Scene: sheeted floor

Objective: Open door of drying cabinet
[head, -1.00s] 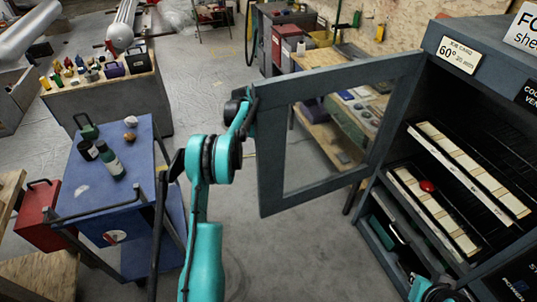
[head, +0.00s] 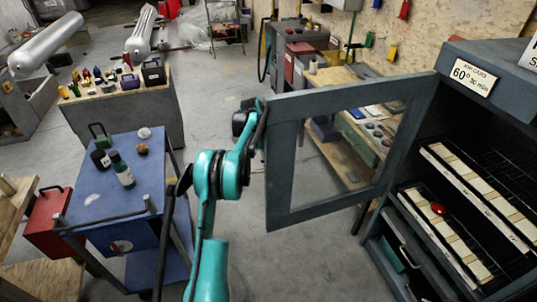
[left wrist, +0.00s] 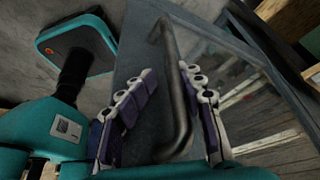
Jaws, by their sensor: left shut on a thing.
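The drying cabinet (head: 490,60) stands at the right in the head view, dark grey-blue with a label plate on top. Its windowed door (head: 282,175) is swung wide open toward the left, the inside exposed. My left gripper (head: 250,115) is at the door's free edge, partly hidden by its arm. In the left wrist view, the two fingers of my left gripper (left wrist: 168,112) are on either side of the dark bar handle (left wrist: 178,85) on the door (left wrist: 140,60), and the gripper is shut on it. My right gripper is not in view.
Inside the cabinet are wire racks with pale slatted strips (head: 475,195) and a red round thing (head: 438,208). A blue cart (head: 160,190) with bottles stands to the left of my arm. Open floor (head: 215,110) lies behind the door and cart.

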